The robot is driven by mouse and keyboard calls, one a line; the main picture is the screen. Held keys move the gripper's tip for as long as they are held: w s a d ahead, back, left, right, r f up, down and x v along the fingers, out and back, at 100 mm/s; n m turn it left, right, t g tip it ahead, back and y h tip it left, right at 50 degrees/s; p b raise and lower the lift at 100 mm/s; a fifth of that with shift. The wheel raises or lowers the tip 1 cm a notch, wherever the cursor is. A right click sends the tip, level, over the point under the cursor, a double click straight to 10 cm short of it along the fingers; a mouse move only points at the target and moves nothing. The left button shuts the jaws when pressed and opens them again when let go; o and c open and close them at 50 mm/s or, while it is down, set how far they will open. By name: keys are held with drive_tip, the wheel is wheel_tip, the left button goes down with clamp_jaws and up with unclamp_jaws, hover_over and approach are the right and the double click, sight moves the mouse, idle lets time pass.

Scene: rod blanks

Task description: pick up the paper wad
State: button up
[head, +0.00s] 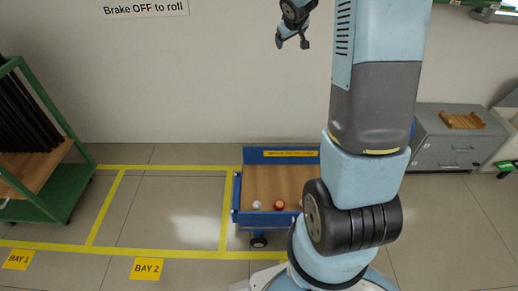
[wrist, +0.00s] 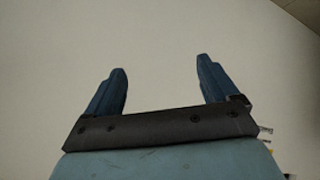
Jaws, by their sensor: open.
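A small white lump that looks like the paper wad (head: 257,205) lies on the brown bed of a blue cart (head: 282,217), near its front left corner. A round red-and-white thing (head: 279,205) lies just right of it. My gripper (head: 292,44) is high up against the wall, far above the cart, with its fingers apart. In the wrist view my gripper (wrist: 160,68) is open and empty, with only plain wall between the fingers. My arm hides the right part of the cart.
A green rack (head: 45,205) with dark rods stands at the left. A grey drawer cabinet (head: 455,140) with a wooden tray (head: 463,120) on top stands at the right. The yellow-lined floor bay (head: 165,210) left of the cart is clear.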

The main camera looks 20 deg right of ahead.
drive_tip(key=w+d+f+n, duration=0.1)
drive_tip(key=w+d+f, duration=0.2)
drive_tip(key=w+f, duration=0.45)
drive_tip(key=n+g+y, duration=0.3)
drive_tip(key=n+y, duration=0.2)
drive_tip(key=y, duration=0.9)
approach(260, 204)
drive_tip(key=v, duration=0.3)
drive_tip(key=shift+d+r, duration=0.2)
drive_tip(key=shift+r, duration=0.05)
drive_tip(key=shift+s+a+f, duration=0.1)
drive_tip(key=shift+a+f, duration=0.05)
drive_tip(key=shift+a, duration=0.1)
drive_tip(key=x, duration=0.7)
drive_tip(key=shift+w+a+f, duration=0.2)
drive_tip(key=shift+a, duration=0.1)
drive_tip(key=shift+f+x, duration=0.25)
drive_tip(key=shift+x, duration=2.5)
drive_tip(key=shift+w+d+r, duration=0.1)
drive_tip(key=shift+d, duration=0.1)
